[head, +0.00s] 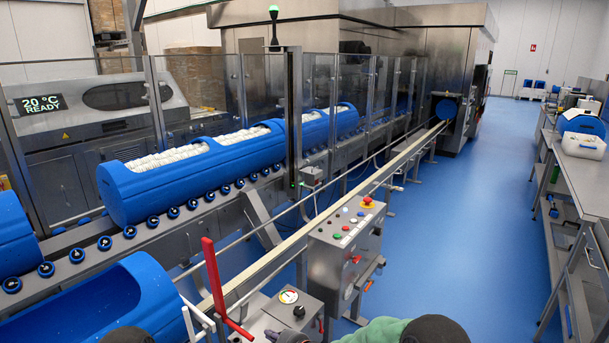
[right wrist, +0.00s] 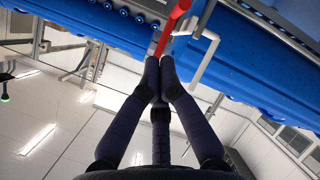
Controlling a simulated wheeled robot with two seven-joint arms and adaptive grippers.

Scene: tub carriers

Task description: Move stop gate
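The stop gate shows as a red lever (head: 213,275) standing upright beside the conveyor, with a short red bar at its foot and a white bent rod frame (head: 190,320). In the right wrist view the red lever (right wrist: 176,22) and the white rod (right wrist: 207,52) lie just beyond my fingertips. My right gripper (right wrist: 160,62) has its dark fingers drawn together at the tips. Nothing shows clearly between them, and I cannot tell whether they touch the red bar. In the head view only a sliver of the right gripper (head: 284,336) shows at the bottom edge. My left gripper is not clearly visible.
Blue tub carriers stand on the roller conveyor; one (head: 225,163) holds white items, and a nearer one (head: 110,305) looks empty. A control box (head: 345,245) with buttons stands right of the lever. A steel bench (head: 585,180) is at the right, with clear blue floor between.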

